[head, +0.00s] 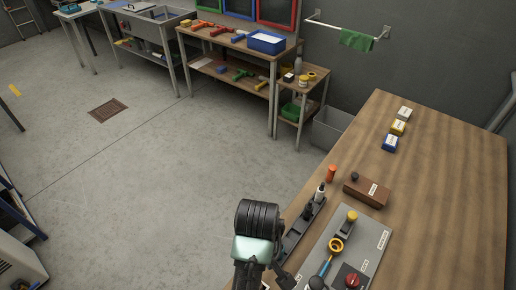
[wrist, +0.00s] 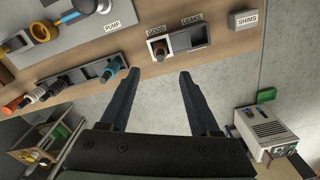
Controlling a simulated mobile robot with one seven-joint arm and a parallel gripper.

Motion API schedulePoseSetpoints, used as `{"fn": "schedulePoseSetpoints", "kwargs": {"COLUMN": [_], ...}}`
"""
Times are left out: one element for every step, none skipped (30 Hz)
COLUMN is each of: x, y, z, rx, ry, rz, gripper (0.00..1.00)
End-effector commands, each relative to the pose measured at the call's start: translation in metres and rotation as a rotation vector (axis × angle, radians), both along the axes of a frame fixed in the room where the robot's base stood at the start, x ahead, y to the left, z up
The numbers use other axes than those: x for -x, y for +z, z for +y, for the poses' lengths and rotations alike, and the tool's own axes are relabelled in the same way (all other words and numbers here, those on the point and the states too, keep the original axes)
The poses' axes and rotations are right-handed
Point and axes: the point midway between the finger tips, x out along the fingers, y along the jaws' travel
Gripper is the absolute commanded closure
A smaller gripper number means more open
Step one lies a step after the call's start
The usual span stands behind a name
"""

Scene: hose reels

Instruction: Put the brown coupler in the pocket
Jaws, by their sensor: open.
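My gripper (wrist: 157,80) is open and empty in the wrist view, its two dark fingers spread below the tray labelled GOOD and LEAKS (wrist: 208,34). A dark brown, short round piece, which looks like the brown coupler (wrist: 160,49), sits in the GOOD side of that tray, beyond my fingertips and apart from them. The LEAKS side looks empty. A long dark rack (wrist: 84,79) lies along the bench edge with several couplers in it or beside it. It also shows in the head view (head: 293,240). My fingertips are not clear in the head view.
A grey pump board (head: 372,240) lies beside the rack. An orange piece (head: 331,173) and a brown block (head: 371,197) stand beyond. Three small boxes, the middle one yellow (head: 398,128), sit at the far end. The bench's right side is bare.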

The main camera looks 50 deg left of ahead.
Motion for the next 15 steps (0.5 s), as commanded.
{"fn": "schedulePoseSetpoints", "kwargs": {"x": [0.000,0.000,0.000,0.000,0.000,0.000,0.000,0.000,0.000,-0.001,-0.003,-0.009,-0.016,-0.025,-0.041], "y": [0.004,0.005,0.006,0.007,0.007,0.007,0.007,0.007,0.007,0.008,0.009,0.012,0.016,0.022,0.033], "z": [0.000,0.000,0.000,0.000,0.000,0.000,0.000,0.000,0.000,0.000,0.000,0.001,0.002,0.003,0.005], "rx": [-0.001,-0.001,0.000,0.000,0.000,0.000,0.000,0.000,0.000,-0.003,-0.008,-0.020,-0.036,-0.056,-0.093], "ry": [0.000,0.000,0.000,0.000,0.000,0.000,0.000,0.000,0.000,-0.002,-0.007,-0.020,-0.036,-0.057,-0.093], "rz": [-0.001,-0.001,0.000,0.000,0.000,0.000,0.000,0.001,0.000,-0.002,-0.010,-0.028,-0.052,-0.081,-0.133], "gripper": [0.37,0.37,0.37,0.37,0.37,0.37,0.37,0.37,0.37,0.37,0.37,0.37,0.37,0.37,0.37]}}
